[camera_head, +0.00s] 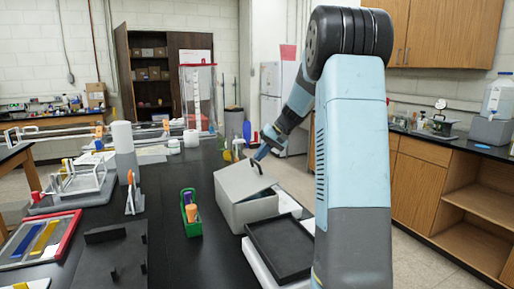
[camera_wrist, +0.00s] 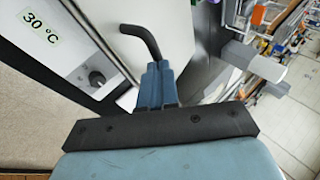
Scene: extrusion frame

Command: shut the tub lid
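The grey tub (camera_head: 252,211) stands on the black bench in the middle of the head view. Its light grey lid (camera_head: 235,181) is over the top and tilted, with a dark gap along the right front side. The pale lid also shows in the wrist view (camera_wrist: 182,30). A black curved handle (camera_wrist: 146,38) stands up from the lid. My gripper (camera_head: 258,160) is above the lid at the handle. In the wrist view its blue fingers (camera_wrist: 158,75) are close together around the handle's near part. The exact contact is hidden by the fingers.
A black tray (camera_head: 281,246) lies right in front of the tub. A green holder (camera_head: 191,220) with an orange-handled tool stands to the left. A device with a "30 °C" label (camera_wrist: 41,34) is at the wrist view's upper left. Bench space between holder and tub is narrow.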

